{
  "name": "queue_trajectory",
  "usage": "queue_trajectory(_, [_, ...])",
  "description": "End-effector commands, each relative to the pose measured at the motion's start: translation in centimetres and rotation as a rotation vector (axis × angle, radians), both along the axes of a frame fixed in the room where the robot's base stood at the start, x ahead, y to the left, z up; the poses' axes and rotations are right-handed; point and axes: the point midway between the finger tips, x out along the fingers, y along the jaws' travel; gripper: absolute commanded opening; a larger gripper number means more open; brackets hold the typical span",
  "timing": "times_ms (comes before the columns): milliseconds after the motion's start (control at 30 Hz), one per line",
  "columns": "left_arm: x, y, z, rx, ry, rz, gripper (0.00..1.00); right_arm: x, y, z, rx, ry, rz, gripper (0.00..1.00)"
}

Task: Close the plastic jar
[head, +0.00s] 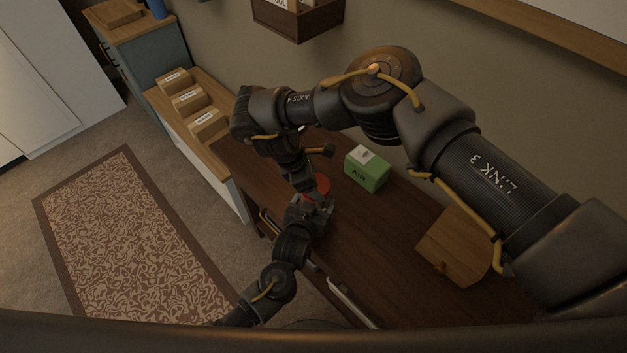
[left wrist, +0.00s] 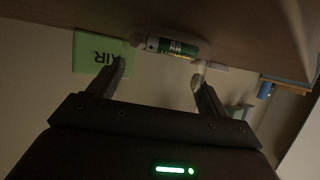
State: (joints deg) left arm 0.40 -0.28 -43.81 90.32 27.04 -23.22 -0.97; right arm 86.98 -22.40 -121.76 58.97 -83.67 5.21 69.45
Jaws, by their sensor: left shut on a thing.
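In the head view my left gripper (head: 312,208) is low over the dark table, and the jar's body is mostly hidden there. A red round piece (head: 321,186), perhaps the lid, shows just behind the grippers. My right gripper (head: 304,182) points down close above my left one; its fingers are too dark and covered to read.
A green box marked AIR (head: 366,170) stands on the dark table (head: 400,226) right of the grippers. Small labelled boxes (head: 190,98) sit on a shelf unit at the left. A wall crate (head: 298,18) hangs above.

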Motion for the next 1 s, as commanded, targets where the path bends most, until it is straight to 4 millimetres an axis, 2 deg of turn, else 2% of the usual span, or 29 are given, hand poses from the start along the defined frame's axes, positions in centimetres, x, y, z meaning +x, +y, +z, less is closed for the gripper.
queue_trajectory(200, [-0.1, -0.1, 0.0, 0.000, 0.001, -0.002, 0.14, 0.0, 0.0, 0.0, 0.002, 0.001, 0.002, 0.47])
queue_trajectory(233, [-0.1, -0.1, 0.0, 0.000, 0.001, -0.002, 0.14, 0.0, 0.0, 0.0, 0.002, 0.001, 0.002, 0.71])
queue_trajectory(400, [-0.1, -0.1, 0.0, 0.000, 0.001, -0.002, 0.14, 0.0, 0.0, 0.0, 0.002, 0.002, 0.003, 0.90])
queue_trajectory(667, [-0.1, -0.1, 0.0, -0.001, 0.001, -0.001, 0.14, 0.0, 0.0, 0.1, 0.002, 0.001, 0.003, 0.90])
queue_trajectory(1000, [-0.1, -0.1, -0.1, -0.001, 0.001, -0.001, 0.14, 0.0, 0.0, 3.9, 0.002, 0.000, 0.004, 0.90])
